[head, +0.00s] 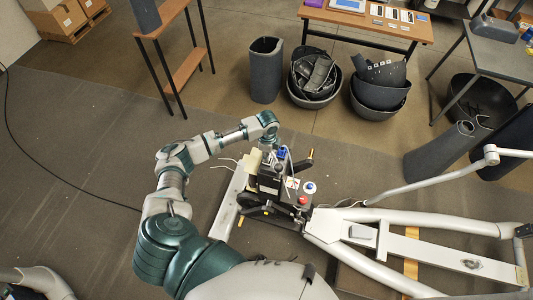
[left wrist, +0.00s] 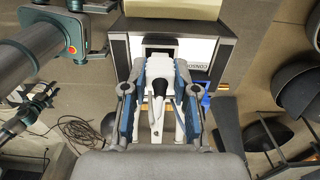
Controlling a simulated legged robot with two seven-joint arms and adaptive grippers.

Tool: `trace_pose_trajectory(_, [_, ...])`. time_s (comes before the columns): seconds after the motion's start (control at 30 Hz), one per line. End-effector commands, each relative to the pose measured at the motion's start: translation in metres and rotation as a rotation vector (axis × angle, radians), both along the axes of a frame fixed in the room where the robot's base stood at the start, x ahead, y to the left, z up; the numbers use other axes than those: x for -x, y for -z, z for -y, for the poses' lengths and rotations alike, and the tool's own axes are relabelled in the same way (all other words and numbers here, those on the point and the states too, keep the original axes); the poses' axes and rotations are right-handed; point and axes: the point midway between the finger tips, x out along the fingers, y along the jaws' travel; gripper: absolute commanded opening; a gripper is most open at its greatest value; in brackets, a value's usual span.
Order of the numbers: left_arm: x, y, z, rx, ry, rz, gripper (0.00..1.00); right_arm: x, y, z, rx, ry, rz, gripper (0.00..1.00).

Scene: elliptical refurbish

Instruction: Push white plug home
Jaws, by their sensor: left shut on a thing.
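In the left wrist view, my left gripper (left wrist: 160,78) is shut on the white plug (left wrist: 160,70), with a blue-padded finger on each side. A black sleeve and a pale cable trail from the plug toward the camera. Directly ahead is a dark socket opening (left wrist: 160,48) in the face of a grey box (left wrist: 203,58) with partly hidden lettering. The plug lines up with the opening; how far in it sits, I cannot tell. In the head view my left gripper (head: 282,153) is small, above the machine's console (head: 268,182). My right gripper is not in view.
A pale machine frame (head: 420,243) extends right from the console. Dark bins (head: 265,70) and a wooden table (head: 370,20) stand beyond. The mat at left is clear except for a black cable (head: 60,188).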

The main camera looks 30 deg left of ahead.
Motion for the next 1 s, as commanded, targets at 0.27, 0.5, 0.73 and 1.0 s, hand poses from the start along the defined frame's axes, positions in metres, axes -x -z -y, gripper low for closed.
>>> trace_pose_trajectory(0.27, [-0.001, 0.001, -0.002, 0.002, -0.001, -0.001, 0.00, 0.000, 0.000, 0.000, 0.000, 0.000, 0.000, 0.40])
trace_pose_trajectory(0.5, [0.000, 0.000, -0.004, 0.003, -0.002, 0.000, 0.00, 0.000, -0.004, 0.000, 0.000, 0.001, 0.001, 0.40])
trace_pose_trajectory(0.73, [0.000, -0.001, -0.007, 0.005, -0.002, 0.003, 0.00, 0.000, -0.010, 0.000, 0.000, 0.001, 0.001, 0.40])
trace_pose_trajectory(1.0, [0.000, 0.000, -0.006, 0.003, -0.002, 0.003, 0.00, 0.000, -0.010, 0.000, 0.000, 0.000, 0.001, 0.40])
